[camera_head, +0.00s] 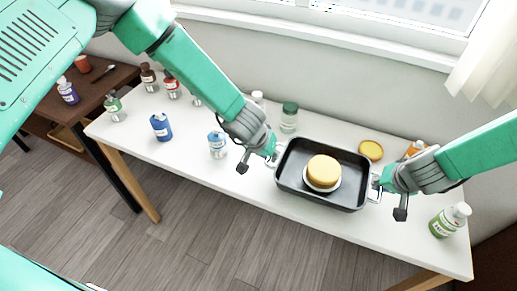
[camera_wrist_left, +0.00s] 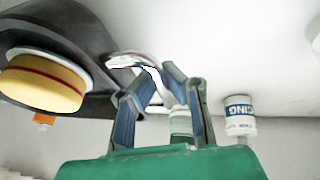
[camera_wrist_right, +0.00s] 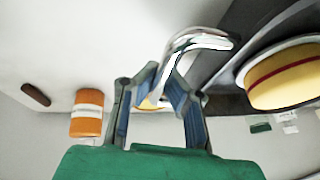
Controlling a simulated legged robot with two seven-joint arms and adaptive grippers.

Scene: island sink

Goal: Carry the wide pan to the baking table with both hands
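The wide pan (camera_head: 292,182) is a dark rectangular pan with metal handles at its left and right ends. It appears level at the right part of the white table (camera_head: 185,150); I cannot tell if it touches the top. A yellow round cake (camera_head: 323,170) on a white plate sits inside it. My left gripper (camera_head: 258,160) is at the left handle, with its fingers closed around the handle (camera_wrist_left: 150,68) in the left wrist view. My right gripper (camera_head: 385,190) is at the right handle, its fingers closed around the handle (camera_wrist_right: 172,62) in the right wrist view. Which table is the baking table is unclear.
Several bottles stand along the white table's left part, including a blue one (camera_head: 161,127). A clear jar (camera_head: 289,117) and a yellow disc (camera_head: 371,150) are behind the pan. A green bottle (camera_head: 450,220) stands at the right. A dark wooden table (camera_head: 100,90) is at the far left. The foreground floor is clear.

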